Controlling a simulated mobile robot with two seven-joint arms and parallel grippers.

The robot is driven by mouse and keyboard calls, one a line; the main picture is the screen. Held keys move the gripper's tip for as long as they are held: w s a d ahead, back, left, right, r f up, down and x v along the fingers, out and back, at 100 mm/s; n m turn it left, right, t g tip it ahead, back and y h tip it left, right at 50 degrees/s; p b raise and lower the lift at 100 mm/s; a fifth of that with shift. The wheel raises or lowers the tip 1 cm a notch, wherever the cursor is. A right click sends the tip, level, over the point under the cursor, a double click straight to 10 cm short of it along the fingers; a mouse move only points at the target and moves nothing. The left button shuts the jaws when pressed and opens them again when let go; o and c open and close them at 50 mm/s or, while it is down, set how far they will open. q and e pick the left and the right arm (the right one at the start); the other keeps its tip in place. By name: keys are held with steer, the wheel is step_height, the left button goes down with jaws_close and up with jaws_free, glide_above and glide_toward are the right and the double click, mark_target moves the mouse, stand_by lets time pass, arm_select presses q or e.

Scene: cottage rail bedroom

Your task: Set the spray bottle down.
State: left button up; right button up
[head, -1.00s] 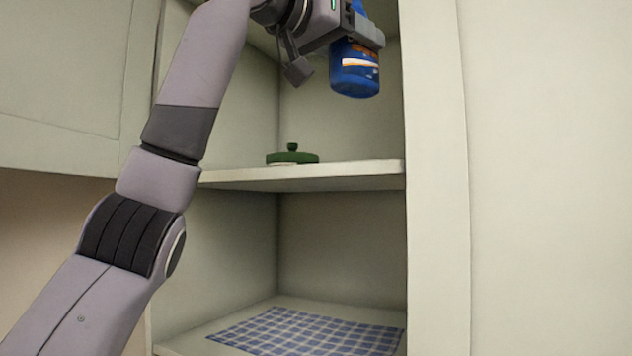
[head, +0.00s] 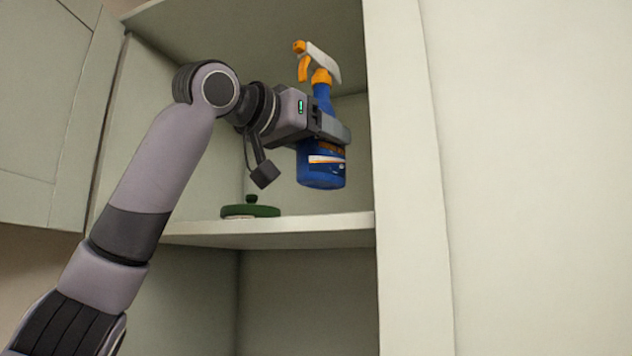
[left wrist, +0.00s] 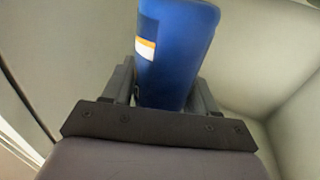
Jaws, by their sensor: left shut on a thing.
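The spray bottle (head: 320,168) is blue with an orange and white label and an orange and white trigger head. My left gripper (head: 335,130) is shut on its body and holds it upright above the shelf (head: 300,228), with a gap under its base. In the left wrist view the bottle (left wrist: 175,50) stands between the two fingers of the left gripper (left wrist: 160,95). My right gripper is in neither view.
A green lid-like object with a knob (head: 250,208) lies on the same shelf, left of the bottle. A cabinet side panel (head: 405,200) bounds the opening on the right. The shelf below the bottle looks clear.

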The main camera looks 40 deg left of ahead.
mark_target(320, 185)
arm_select(q)
steer(key=shift+f+b, duration=0.45)
steer(key=shift+f, duration=2)
steer(key=shift+f, duration=0.15)
steer(key=o, duration=1.5)
steer(key=s+b, duration=0.1)
steer(key=s, duration=0.3)
steer(key=s+a+b, duration=0.1)
steer(key=s, duration=0.3)
steer(key=s+b, duration=0.1)
steer(key=s, duration=0.3)
steer(key=shift+a, duration=0.15)
